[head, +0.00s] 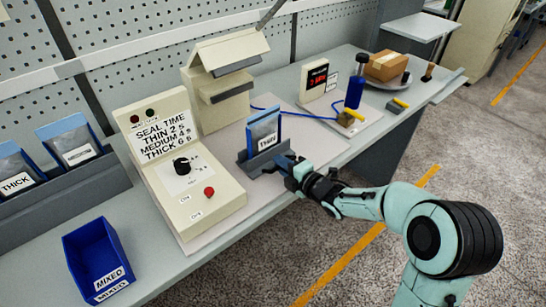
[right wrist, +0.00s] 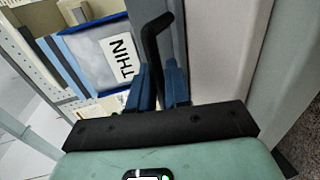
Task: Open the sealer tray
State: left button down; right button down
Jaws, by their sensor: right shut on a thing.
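The dark grey sealer tray (head: 262,160) sits low on the bench in front of the cream sealer (head: 222,85). A clear blue-edged pouch marked THIN (head: 264,131) stands upright at the tray; it also shows in the right wrist view (right wrist: 105,57). My right gripper (head: 292,168) is at the tray's front right end. In the right wrist view, the blue fingers (right wrist: 158,82) are shut on a black bent handle (right wrist: 153,38) beside the grey tray. The tray's far end is partly hidden by the pouch. My left gripper is not in view.
A control box (head: 180,165) with a black knob and red button stands left of the tray. A blue MIXED bin (head: 92,258) and a grey pouch rack (head: 75,190) are further left. A gauge box (head: 320,88), blue-handled tool (head: 355,90) and carton (head: 387,65) stand right.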

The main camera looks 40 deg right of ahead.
jog(key=shift+f+v, duration=0.2)
jog(key=shift+v, duration=0.9)
jog(key=c, duration=1.3)
grip_release()
jog(key=shift+c, duration=0.2)
jog(key=p+v, duration=0.1)
jog(key=v, duration=1.2)
jog(key=shift+s, duration=0.2)
jog(key=shift+f, duration=0.1)
